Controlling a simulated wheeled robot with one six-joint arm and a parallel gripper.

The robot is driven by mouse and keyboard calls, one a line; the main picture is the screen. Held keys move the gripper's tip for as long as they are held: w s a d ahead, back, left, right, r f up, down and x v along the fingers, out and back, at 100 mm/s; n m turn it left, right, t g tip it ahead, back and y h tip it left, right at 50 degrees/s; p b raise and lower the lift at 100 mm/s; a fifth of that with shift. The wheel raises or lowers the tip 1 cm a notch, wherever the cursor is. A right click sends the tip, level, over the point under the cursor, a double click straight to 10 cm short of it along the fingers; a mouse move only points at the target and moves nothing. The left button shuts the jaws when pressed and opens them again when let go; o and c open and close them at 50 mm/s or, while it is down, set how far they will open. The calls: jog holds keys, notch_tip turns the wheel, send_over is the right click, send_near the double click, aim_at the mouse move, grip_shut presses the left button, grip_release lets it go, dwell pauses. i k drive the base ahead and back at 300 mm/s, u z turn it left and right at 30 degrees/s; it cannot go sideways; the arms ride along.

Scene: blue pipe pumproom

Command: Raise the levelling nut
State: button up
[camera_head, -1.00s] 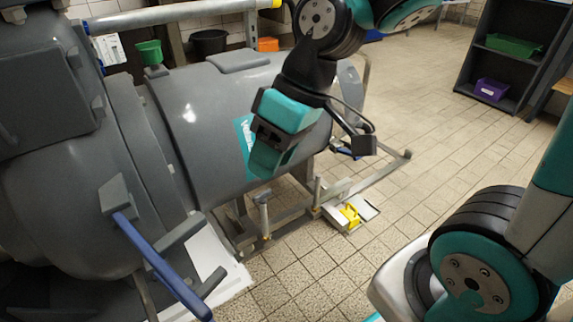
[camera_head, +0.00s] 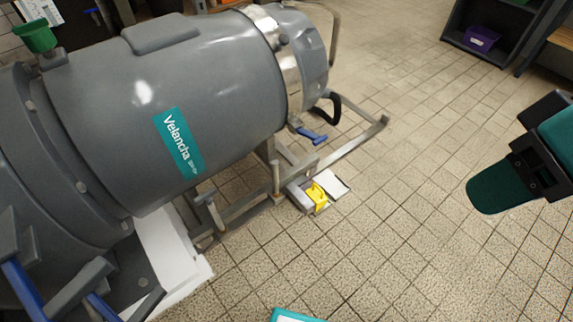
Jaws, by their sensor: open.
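No part is clearly recognisable as the levelling nut. A small yellow piece (camera_head: 317,196) sits low at the foot of the grey machine's frame (camera_head: 352,147), beside a pale flat plate (camera_head: 326,184). Its exact shape is too small to tell. A short upright post (camera_head: 276,178) with a wider top stands on the frame to its left, and another post (camera_head: 208,208) stands further left. My gripper (camera_head: 496,188) is open at the right of the view, well to the right of the yellow piece and apart from the machine. Its fingers are seen partly edge-on and look empty.
The large grey machine (camera_head: 170,80) with a teal label fills the left. Blue-handled levers (camera_head: 312,136) stick out from it. A dark shelf (camera_head: 475,55) holding a purple bin (camera_head: 482,38) stands at the upper right. The tiled floor (camera_head: 400,220) between is clear.

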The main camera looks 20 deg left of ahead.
aim_at(206, 198)
jog(key=z, duration=0.5)
jog(key=k, duration=0.5)
jog(key=u, duration=2.75)
